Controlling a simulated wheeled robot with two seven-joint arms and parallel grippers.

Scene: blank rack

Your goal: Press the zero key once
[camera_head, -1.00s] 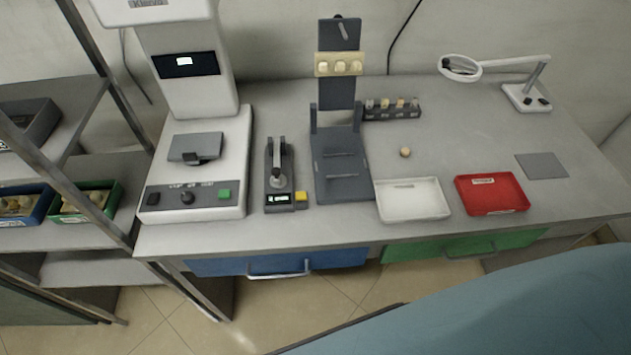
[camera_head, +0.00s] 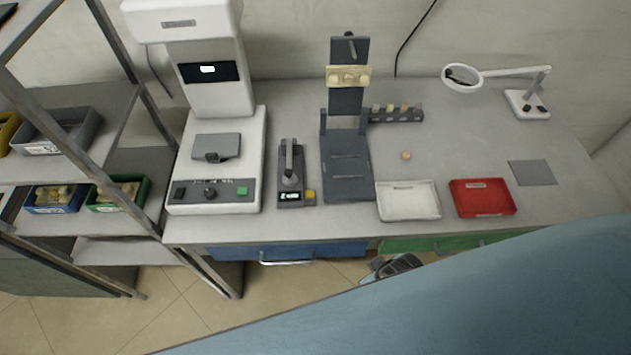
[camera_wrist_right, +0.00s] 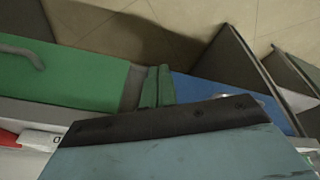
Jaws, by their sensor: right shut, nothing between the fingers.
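A dial-type gauge (camera_head: 290,180) with a dark base, an upright lever and a small lit display (camera_head: 290,196) stands on the bench. A small yellow key (camera_head: 310,195) sits at its front right corner; no label on it is readable. My right gripper shows partly in the head view (camera_head: 394,266), below the bench's front edge, clear of the gauge and key. In the right wrist view its narrow fingers (camera_wrist_right: 157,86) are together and empty, before the drawer fronts. My left gripper is not in view.
A white machine (camera_head: 215,165) with a green button (camera_head: 242,191) stands left of the gauge. A dark fixture (camera_head: 346,180) stands right of it, then a white tray (camera_head: 408,213) and a red tray (camera_head: 483,211). My blue arm covers the lower right.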

